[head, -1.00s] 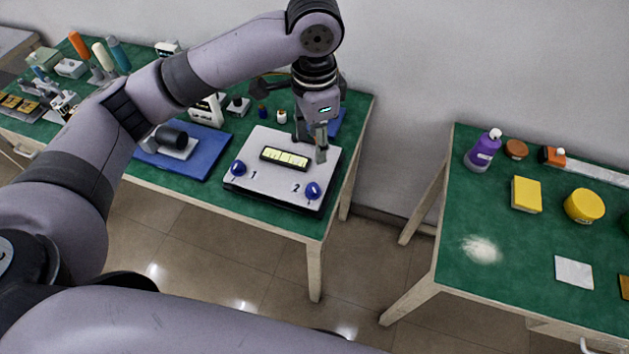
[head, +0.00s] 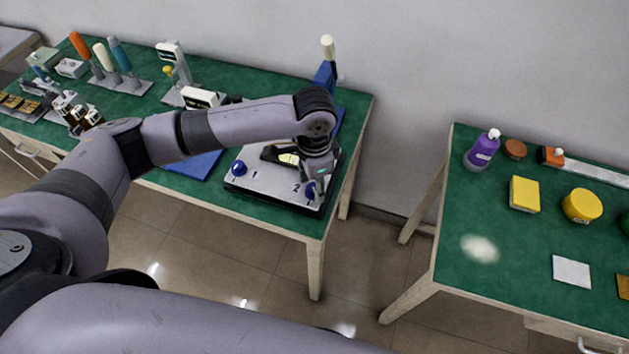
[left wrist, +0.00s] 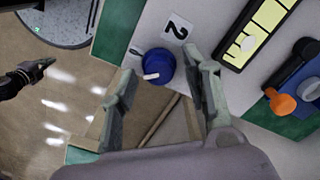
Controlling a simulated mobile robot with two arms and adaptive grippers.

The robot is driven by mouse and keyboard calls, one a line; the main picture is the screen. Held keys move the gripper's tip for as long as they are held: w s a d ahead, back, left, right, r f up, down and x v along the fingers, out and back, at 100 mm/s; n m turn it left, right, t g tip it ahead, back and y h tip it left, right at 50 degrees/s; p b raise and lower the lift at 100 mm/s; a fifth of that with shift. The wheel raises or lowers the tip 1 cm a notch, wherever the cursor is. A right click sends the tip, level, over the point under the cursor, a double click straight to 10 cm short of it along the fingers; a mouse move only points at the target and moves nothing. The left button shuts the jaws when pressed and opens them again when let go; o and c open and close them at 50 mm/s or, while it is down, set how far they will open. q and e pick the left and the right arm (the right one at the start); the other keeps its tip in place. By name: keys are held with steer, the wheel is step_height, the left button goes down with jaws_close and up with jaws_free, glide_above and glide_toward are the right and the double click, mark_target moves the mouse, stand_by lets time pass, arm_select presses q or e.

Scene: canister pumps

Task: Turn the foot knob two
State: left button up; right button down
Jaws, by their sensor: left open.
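The blue foot knob two (head: 309,193) sits at the front right corner of a pale plate (head: 262,187), by the label "2". My left gripper (head: 319,184) is over this corner, pointing down and partly covering the knob. In the left wrist view, the knob (left wrist: 160,62) shows a white pointer mark and lies between the open fingertips of the left gripper (left wrist: 168,75). I cannot tell whether the fingers touch it. A dark claw-like part, possibly my right gripper (left wrist: 32,74), shows over the floor at the left; its jaws are unclear.
Blue knob one (head: 239,168) is at the plate's front left. A yellow level strip (head: 288,158) is partly hidden by my left arm. A white-topped blue device (head: 326,72) stands behind. A second green table (head: 510,265) is at the right, across a floor gap.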

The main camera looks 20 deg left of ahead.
arm_select(q)
steer(key=shift+c, duration=0.3)
jaws_close()
stand_by(0.3)
steer(key=shift+r+m+p, duration=0.25)
steer(key=shift+m+p, duration=0.25)
steer(key=shift+p, duration=0.4)
steer(key=m+p, duration=0.2)
steer(key=shift+d+p, duration=0.1)
steer(key=shift+p, duration=0.25)
steer(key=shift+s+m+p, duration=0.1)
steer(key=shift+m+p, duration=0.9)
steer(key=shift+m, duration=0.2)
steer(key=shift+f+m+p, duration=0.1)
steer(key=shift+m+p, duration=0.7)
steer(key=shift+m, duration=0.3)
steer(key=shift+f, duration=0.1)
